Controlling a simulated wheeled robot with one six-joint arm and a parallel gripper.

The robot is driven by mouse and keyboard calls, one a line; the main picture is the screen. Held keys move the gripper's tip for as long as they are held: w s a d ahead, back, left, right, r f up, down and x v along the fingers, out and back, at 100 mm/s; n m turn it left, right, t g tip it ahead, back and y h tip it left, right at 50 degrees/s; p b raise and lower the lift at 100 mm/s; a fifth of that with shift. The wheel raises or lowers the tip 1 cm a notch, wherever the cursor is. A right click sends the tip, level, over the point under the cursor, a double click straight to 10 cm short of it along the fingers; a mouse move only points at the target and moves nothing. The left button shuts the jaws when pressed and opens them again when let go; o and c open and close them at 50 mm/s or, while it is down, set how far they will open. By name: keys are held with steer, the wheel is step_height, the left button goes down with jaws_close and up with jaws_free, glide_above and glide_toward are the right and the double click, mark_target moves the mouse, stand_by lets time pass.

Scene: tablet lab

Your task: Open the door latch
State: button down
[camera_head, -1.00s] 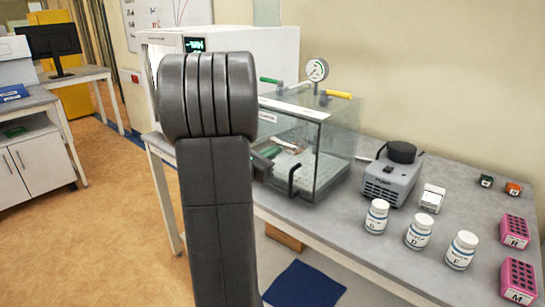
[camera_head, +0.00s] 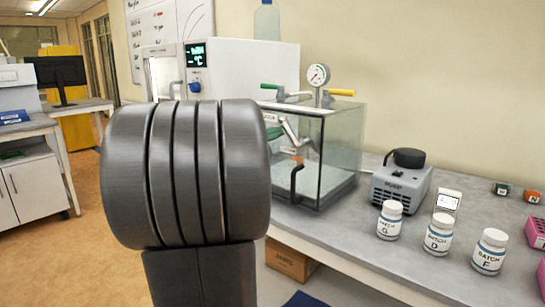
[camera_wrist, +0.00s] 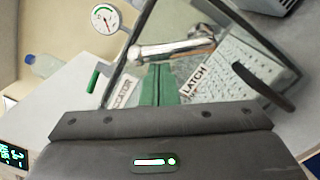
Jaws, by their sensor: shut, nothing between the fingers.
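The glass chamber (camera_head: 340,150) stands on the bench, with a black bar handle (camera_head: 295,183) on its front. A metal latch lever (camera_head: 289,130) shows at the chamber's front, partly behind my arm. In the wrist view the shiny lever (camera_wrist: 172,50) lies across the picture, above a white "LATCH" label (camera_wrist: 194,80). My gripper's green fingers (camera_wrist: 158,68) are shut together and empty, with their tips just below the lever. I cannot tell whether they touch it. The black handle (camera_wrist: 262,86) is to the right. My arm hides much of my gripper in the head view.
A gauge (camera_head: 318,74), a green valve handle (camera_head: 270,87) and a yellow one (camera_head: 341,92) sit on the chamber top. A white oven (camera_head: 240,65) stands behind at left. A grey pump (camera_head: 401,185) and several white bottles (camera_head: 437,232) stand at right.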

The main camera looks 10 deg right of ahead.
steer(key=m+b, duration=0.2)
steer(key=s+d+r+m+b, duration=0.1)
steer(key=m+b, duration=0.2)
steer(key=s+r+m+b, duration=0.1)
steer(key=m+b, duration=0.1)
steer(key=b, duration=0.1)
steer(key=shift+s+d+r+m, duration=0.1)
steer(key=shift+d+r+m, duration=0.1)
steer(key=shift+d+m, duration=0.15)
steer(key=shift+b, duration=0.3)
